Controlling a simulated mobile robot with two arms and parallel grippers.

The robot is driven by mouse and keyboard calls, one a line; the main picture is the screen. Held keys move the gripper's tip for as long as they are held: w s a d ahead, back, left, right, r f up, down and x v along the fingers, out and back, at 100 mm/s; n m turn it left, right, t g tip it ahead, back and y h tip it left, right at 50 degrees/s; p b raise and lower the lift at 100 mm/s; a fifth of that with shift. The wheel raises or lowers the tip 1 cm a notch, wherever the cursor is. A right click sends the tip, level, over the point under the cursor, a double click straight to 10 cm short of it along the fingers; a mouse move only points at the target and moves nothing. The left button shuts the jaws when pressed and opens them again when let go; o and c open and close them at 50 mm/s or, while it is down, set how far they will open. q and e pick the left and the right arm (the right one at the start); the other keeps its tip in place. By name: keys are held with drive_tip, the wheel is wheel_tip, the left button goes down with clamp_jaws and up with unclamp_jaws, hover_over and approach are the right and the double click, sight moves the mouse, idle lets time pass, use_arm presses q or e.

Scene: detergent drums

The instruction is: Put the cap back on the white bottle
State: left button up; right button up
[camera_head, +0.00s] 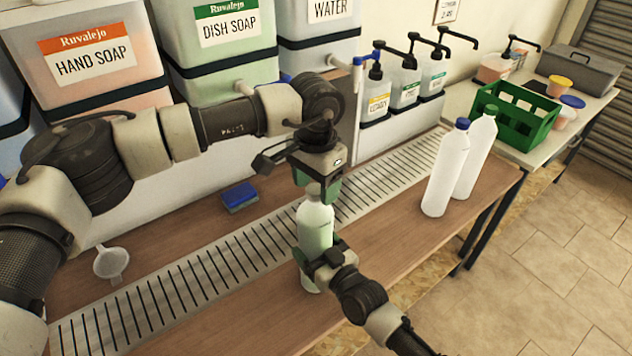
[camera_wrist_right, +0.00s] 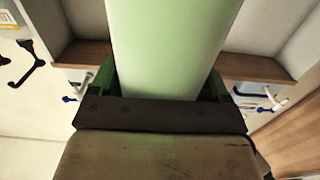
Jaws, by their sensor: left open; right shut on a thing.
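A white, see-through bottle with pale green contents (camera_head: 314,222) stands upright near the front edge of the wooden counter. My right gripper (camera_head: 318,254) is shut around its lower body; in the right wrist view the pale green bottle (camera_wrist_right: 170,45) fills the space between the fingers. My left gripper (camera_head: 317,184) is open, directly above the bottle, its green fingers at the bottle's top. The neck is partly covered by these fingers. I cannot tell whether a cap sits on it or between the fingers.
Two white bottles, one blue-capped (camera_head: 446,168) and one green-capped (camera_head: 475,155), stand to the right. A metal drain grate (camera_head: 215,262) runs behind the held bottle. A blue sponge (camera_head: 240,196) and a funnel (camera_head: 111,263) lie left. Large drums line the back; a green crate (camera_head: 515,117) stands right.

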use_arm(q)
drive_tip(key=shift+r, duration=2.3)
drive_tip(key=shift+c, duration=0.2)
